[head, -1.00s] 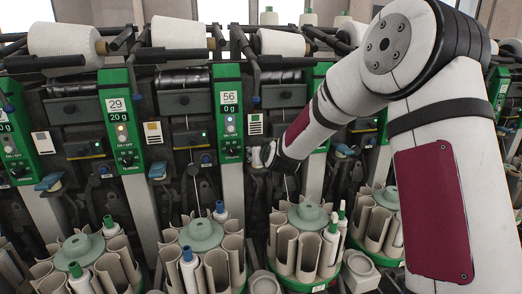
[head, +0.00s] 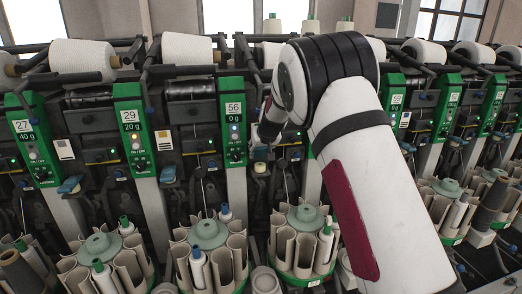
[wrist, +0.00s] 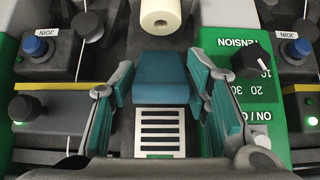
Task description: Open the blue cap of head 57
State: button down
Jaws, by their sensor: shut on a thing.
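The blue cap (wrist: 160,78) shows in the middle of the wrist view as a flat teal-blue block above a white slotted plate. My gripper (wrist: 162,95) has its two teal-padded fingers on either side of it, shut on it. How far the cap is tilted I cannot tell. In the head view my gripper (head: 261,153) is small, just right of the green panel marked 56 (head: 235,125), and the cap cannot be made out there. My arm hides the panel to the right, so no number 57 shows.
In the wrist view a green panel with a tension knob (wrist: 257,60) stands close on the right. Black knobs and blue JOIN buttons (wrist: 36,46) flank both sides. A white cylinder (wrist: 160,15) lies beyond the cap. Round tube holders (head: 208,240) stand below in the head view.

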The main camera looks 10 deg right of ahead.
jog(key=shift+a+r, duration=0.1)
dwell(0.3)
jog(key=c, duration=0.9)
grip_release()
jog(key=shift+c, duration=0.2)
jog(key=v, duration=1.2)
jog(key=s+r+g+y, duration=0.1)
jog(key=s+r+g, duration=0.15)
jog(key=s, duration=1.55)
jog(key=s+r+g, duration=0.1)
jog(key=s+r, duration=0.2)
jog(key=s, duration=1.4)
jog(key=s+f+h, duration=0.1)
jog(key=s+f, duration=0.4)
jog(key=s, duration=0.8)
jog(key=shift+d+g, duration=0.25)
jog(key=shift+g, duration=0.1)
